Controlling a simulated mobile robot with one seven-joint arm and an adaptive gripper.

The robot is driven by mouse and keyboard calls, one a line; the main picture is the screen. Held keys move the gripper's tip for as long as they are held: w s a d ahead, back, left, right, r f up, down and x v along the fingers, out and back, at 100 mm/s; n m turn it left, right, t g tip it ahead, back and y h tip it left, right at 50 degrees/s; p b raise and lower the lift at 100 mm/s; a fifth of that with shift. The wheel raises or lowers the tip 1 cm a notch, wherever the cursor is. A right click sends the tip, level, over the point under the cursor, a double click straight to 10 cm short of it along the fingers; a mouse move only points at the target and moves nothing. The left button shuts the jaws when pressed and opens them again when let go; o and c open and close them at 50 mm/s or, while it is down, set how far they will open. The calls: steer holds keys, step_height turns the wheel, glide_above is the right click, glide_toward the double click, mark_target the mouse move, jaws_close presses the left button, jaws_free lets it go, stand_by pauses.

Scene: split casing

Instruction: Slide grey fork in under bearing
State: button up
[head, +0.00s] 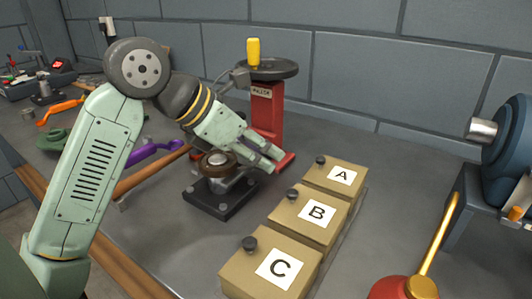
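A brown-rimmed round part (218,163), which looks like the bearing, sits on a grey metal piece on a black square base (222,200). My gripper (276,163) is just right of this part and above the bench, its fingers pointing down to the right. The gap between the fingertips is too small here to judge, and I see nothing clearly held. A grey shape (228,182) shows directly below the round part; I cannot tell whether it is the grey fork or part of the stand.
A red press (266,110) with a dark round top stands close behind my gripper. Boxes A (342,175), B (317,214) and C (280,268) line the front right. A purple tool (155,156) lies left. A red oil can (405,288) and blue machine (508,150) are right.

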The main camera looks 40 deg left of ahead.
steer(key=v, duration=1)
steer(key=shift+s+r, duration=0.1)
steer(key=shift+s, duration=0.05)
